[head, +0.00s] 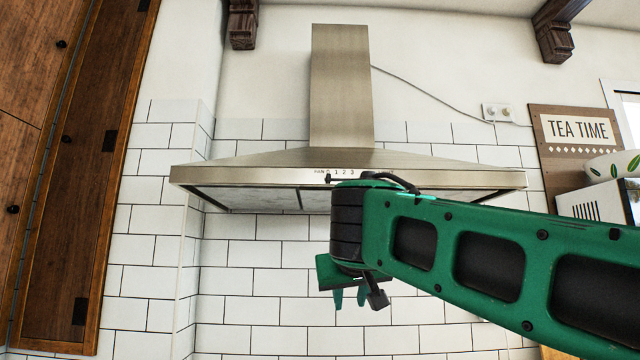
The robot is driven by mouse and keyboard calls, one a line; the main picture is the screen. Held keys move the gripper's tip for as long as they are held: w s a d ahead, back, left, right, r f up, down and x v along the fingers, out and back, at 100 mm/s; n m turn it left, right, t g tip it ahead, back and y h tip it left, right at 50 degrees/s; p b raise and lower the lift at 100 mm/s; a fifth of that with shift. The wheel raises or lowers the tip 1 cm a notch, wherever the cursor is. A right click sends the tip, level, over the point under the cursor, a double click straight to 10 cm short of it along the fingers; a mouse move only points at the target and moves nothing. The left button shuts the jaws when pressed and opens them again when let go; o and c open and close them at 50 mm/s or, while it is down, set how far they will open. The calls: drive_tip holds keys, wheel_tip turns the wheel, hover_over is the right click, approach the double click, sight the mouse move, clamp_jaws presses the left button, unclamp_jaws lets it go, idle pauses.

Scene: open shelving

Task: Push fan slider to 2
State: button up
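The steel range hood (250,162) hangs on the white tiled wall in the head view. Its front strip carries small print that reads like FAN 0 1 2 3. A small dark slider knob (328,179) shows just below the print, near the 0 end.
A brown wooden cabinet (60,180) stands at the left. A TEA TIME sign (578,130), a wall socket (497,112) and a white appliance (590,203) are at the right. The tiled wall below the hood is bare, with free room left of my gripper.

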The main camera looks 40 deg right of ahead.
drive_tip(key=a+r+t+h, duration=0.1)
drive_tip(key=a+r+t, duration=0.25)
drive_tip(key=r, duration=1.25)
drive_tip(key=m+t+h, duration=0.1)
drive_tip(key=t+h, duration=0.1)
approach(327, 177)
drive_tip(key=x, duration=0.8)
drive_tip(key=shift+w+d, duration=0.1)
drive_tip(key=shift+d, duration=0.05)
clamp_jaws()
